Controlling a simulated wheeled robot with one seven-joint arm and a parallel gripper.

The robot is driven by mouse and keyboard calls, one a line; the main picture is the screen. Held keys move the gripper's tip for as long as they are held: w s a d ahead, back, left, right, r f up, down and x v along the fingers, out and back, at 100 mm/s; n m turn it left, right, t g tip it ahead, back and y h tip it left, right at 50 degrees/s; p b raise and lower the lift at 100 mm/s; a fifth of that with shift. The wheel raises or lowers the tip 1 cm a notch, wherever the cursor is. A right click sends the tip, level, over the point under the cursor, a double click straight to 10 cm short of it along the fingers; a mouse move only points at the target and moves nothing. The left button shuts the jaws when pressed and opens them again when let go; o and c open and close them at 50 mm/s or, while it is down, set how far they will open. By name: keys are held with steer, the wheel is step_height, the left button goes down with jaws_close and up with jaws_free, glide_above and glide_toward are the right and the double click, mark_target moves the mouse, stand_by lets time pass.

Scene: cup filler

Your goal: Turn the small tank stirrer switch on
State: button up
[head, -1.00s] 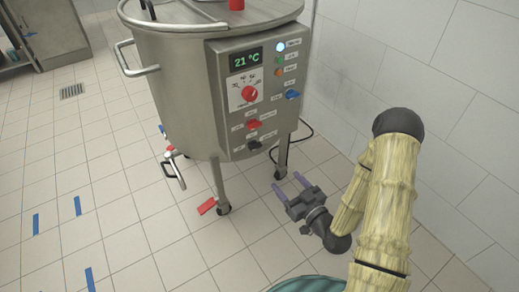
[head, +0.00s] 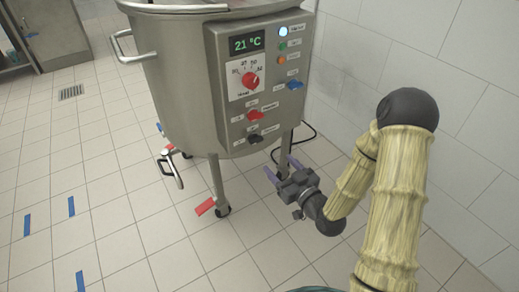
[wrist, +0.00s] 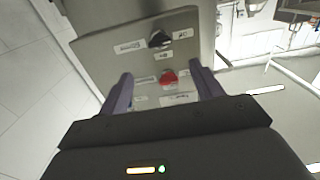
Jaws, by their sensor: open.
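The steel tank (head: 170,85) carries a grey control panel (head: 222,95) with a lit 21 °C display. My gripper (head: 279,165) is open and empty, below and right of the panel in the head view. In the wrist view the red switch (wrist: 168,78) shows between the fingers, and the black switch (wrist: 159,40) above them. I see no contact.
The tank stands on legs with casters (head: 222,210). A drain valve handle (head: 172,168) and a red pedal (head: 205,207) are low on its left. A tiled wall (head: 400,50) is close on the right. The floor at left is open, with blue tape marks (head: 71,206).

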mark_target(258, 142)
steer(key=b+x, duration=0.3)
steer(key=x, duration=0.9)
steer(key=shift+w+a, duration=0.1)
steer(key=shift+a, duration=0.05)
steer(key=shift+c, duration=0.4)
steer(key=c, duration=0.9)
